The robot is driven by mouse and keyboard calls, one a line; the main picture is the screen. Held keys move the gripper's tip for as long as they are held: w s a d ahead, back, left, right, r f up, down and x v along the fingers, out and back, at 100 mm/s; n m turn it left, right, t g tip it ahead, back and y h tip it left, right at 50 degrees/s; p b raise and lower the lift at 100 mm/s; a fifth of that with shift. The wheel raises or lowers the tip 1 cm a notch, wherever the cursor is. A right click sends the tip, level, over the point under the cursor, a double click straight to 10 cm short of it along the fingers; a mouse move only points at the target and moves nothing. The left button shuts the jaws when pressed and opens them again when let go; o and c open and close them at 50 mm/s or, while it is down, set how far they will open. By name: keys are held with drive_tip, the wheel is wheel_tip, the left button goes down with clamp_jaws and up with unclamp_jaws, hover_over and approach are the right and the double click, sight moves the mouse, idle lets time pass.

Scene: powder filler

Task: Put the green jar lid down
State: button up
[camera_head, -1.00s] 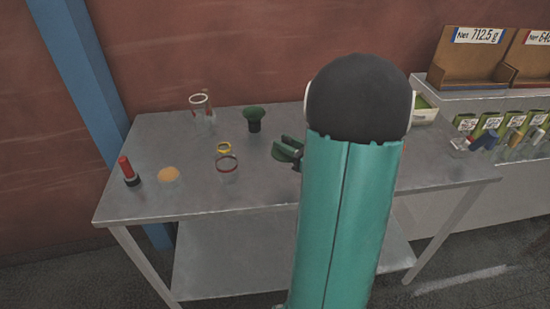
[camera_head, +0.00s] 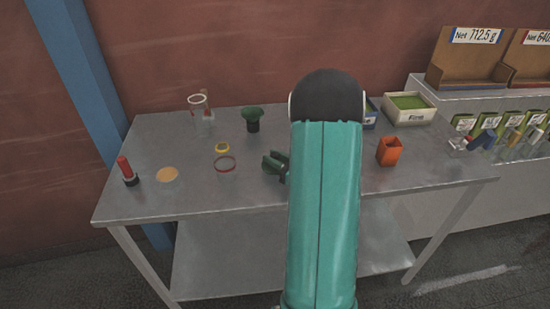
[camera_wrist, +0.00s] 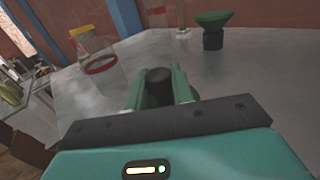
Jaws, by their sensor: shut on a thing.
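My gripper (camera_wrist: 158,84) is shut on a dark round piece, the green jar lid (camera_wrist: 160,90), which looks almost black here. The lid sits between the two green fingers, and most of it is hidden. In the head view my gripper (camera_head: 275,164) is over the middle of the grey table (camera_head: 200,192), right of a clear jar with a red rim (camera_head: 225,163). I cannot tell whether the lid touches the table. The red-rimmed jar also shows at the upper left of the wrist view (camera_wrist: 100,64).
A green funnel-shaped piece on a black base (camera_head: 251,118) stands behind my gripper. A yellow ring (camera_head: 222,147), a glass vessel (camera_head: 200,112), a red-and-black stick (camera_head: 127,170) and an orange disc (camera_head: 167,174) are to the left. An orange box (camera_head: 389,151) and a tray (camera_head: 409,107) are to the right.

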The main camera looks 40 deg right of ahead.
drive_tip(key=shift+f, duration=0.6)
drive_tip(key=o, duration=1)
drive_tip(key=shift+c, duration=0.2)
